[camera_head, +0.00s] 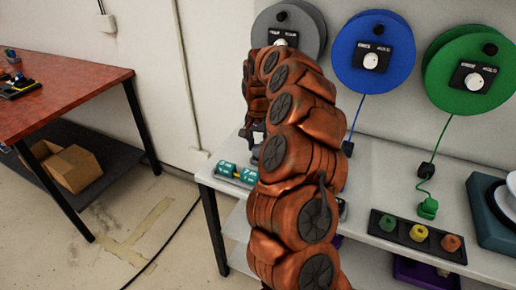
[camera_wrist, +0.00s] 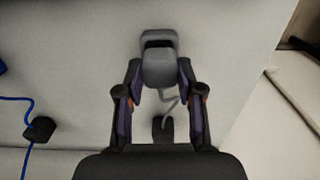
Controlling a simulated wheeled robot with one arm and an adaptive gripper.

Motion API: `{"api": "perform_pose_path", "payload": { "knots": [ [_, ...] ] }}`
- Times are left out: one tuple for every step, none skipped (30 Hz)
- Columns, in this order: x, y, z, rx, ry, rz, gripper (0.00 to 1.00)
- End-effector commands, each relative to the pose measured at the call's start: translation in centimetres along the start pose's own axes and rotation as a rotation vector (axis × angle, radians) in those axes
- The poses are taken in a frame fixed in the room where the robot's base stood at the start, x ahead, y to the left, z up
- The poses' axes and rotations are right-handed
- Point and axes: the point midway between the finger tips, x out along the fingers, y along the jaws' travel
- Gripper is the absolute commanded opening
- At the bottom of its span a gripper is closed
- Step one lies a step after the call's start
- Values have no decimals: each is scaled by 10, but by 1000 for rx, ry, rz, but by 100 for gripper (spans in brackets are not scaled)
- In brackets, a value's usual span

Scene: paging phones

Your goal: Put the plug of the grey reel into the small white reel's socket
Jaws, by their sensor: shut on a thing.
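My gripper (camera_wrist: 159,75) is shut on a grey plug (camera_wrist: 158,66), with one finger on each side of it. In the wrist view the plug is above the pale bench top, and I cannot tell how high. A grey cord (camera_wrist: 171,103) runs from it towards a dark block (camera_wrist: 163,130) by my palm. The grey reel (camera_head: 312,33) is on the wall at the top of the head view, partly behind my arm. My arm hides most of the gripper there. I cannot make out a small white reel or its socket for sure.
The blue reel (camera_head: 372,80) and green reel (camera_head: 441,65) hang to the right. A green plug (camera_head: 428,208) lies on the bench (camera_head: 385,175) behind a dark tray (camera_head: 390,239) of coloured pieces. A teal item (camera_head: 235,172) sits left of my arm. A teal-based object (camera_head: 487,220) stands right.

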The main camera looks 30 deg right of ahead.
Motion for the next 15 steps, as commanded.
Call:
{"api": "perform_pose_path", "payload": {
  "knots": [
    [-4,0,0,0,2,-1,12],
    [-6,0,-1,0,2,-2,12],
    [-9,0,-1,0,3,-2,12],
    [-11,0,-1,0,3,-2,12],
    [-12,0,-1,0,3,-2,12],
    [-15,0,-1,0,3,-2,12],
    [-17,0,-1,0,4,-2,12],
    [-19,0,-1,1,4,-2,12],
    [-22,0,-1,1,3,-2,12],
    [-23,0,-1,1,3,-2,12],
    [-25,0,-1,1,2,-2,12],
    [-28,0,-1,1,2,-1,12],
    [-30,0,-1,1,1,-1,12],
    [-31,0,0,1,0,-1,12],
    [-34,0,0,1,0,-1,12]
  ]
}}
